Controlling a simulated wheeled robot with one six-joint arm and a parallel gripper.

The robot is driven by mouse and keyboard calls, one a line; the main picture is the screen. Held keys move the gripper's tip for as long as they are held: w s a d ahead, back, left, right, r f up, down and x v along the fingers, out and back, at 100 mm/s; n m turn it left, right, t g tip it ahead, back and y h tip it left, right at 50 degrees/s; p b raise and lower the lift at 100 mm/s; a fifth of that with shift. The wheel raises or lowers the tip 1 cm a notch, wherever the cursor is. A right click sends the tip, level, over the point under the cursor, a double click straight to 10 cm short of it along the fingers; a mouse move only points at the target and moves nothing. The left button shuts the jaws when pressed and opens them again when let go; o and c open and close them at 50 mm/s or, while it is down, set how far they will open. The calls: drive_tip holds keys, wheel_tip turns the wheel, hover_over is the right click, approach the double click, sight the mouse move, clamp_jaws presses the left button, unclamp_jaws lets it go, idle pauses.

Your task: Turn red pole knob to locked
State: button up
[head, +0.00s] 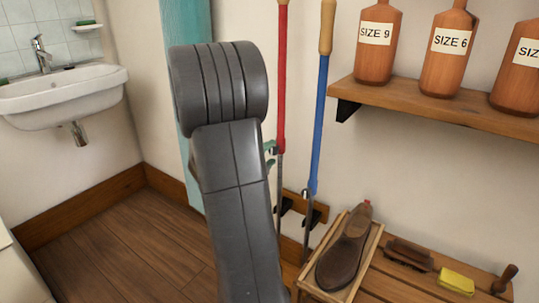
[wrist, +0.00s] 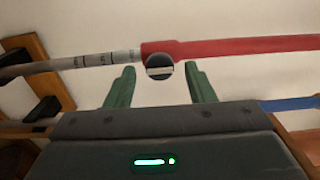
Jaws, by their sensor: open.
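The red pole (head: 282,75) stands upright against the wall in the head view, partly behind my arm. In the wrist view the red pole (wrist: 235,47) runs across the picture, with a grey marked section to its left. Its knob (wrist: 159,61) is round and dark with a pale bar lying roughly crosswise in the picture. My gripper (wrist: 160,69) is open, with one green finger on each side of the knob and a gap to both. I cannot tell how deep the knob sits between the fingertips. Only a bit of green finger (head: 270,147) shows in the head view.
A blue pole (head: 321,115) stands just right of the red one. A wall shelf (head: 440,103) with bottles juts out at the right. A bench below bears a shoe (head: 345,250) in a wooden tray and brushes. A sink (head: 60,97) is at the left; floor there is clear.

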drive_tip(key=p+v, duration=0.3)
drive_tip(key=v, duration=1)
drive_tip(key=b+x, duration=0.3)
drive_tip(key=x, duration=1)
drive_tip(key=shift+w+d, duration=0.1)
drive_tip(key=shift+w, duration=0.1)
